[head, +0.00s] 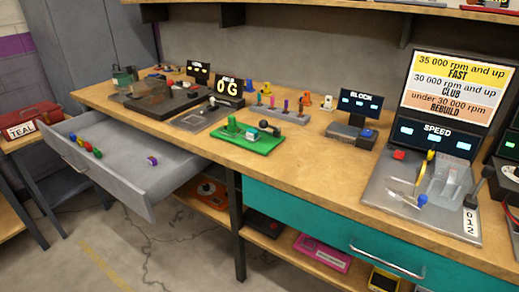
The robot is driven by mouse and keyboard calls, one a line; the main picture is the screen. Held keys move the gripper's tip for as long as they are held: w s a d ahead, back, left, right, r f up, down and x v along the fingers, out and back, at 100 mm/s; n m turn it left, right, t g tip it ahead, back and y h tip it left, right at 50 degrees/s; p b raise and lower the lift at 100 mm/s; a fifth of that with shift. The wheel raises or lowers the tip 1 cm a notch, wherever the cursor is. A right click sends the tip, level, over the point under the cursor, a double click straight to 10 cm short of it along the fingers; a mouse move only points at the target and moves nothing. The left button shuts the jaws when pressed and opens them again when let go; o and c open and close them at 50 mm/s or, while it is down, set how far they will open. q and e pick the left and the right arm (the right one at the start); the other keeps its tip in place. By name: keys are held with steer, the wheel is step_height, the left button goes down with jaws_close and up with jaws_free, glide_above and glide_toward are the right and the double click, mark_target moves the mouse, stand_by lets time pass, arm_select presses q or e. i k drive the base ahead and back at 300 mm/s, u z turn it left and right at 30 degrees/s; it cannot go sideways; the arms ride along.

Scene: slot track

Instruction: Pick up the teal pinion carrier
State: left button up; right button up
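I cannot make out for certain which thing is the teal pinion carrier. A row of small coloured pegs (272,101) stands on the bench behind a green plate (248,140). Neither of my grippers is in view.
The wooden bench (220,155) runs across the view. A grey drawer (115,140) stands open at left with small coloured parts inside. The speed tester (420,195), block unit (354,134) and scale display (228,87) stand on the bench. A red toolbox (30,116) labelled TEAL is at far left.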

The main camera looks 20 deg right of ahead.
mark_target(251, 134)
steer(key=u, duration=0.7)
steer(key=i, duration=0.8)
steer(key=z, duration=0.6)
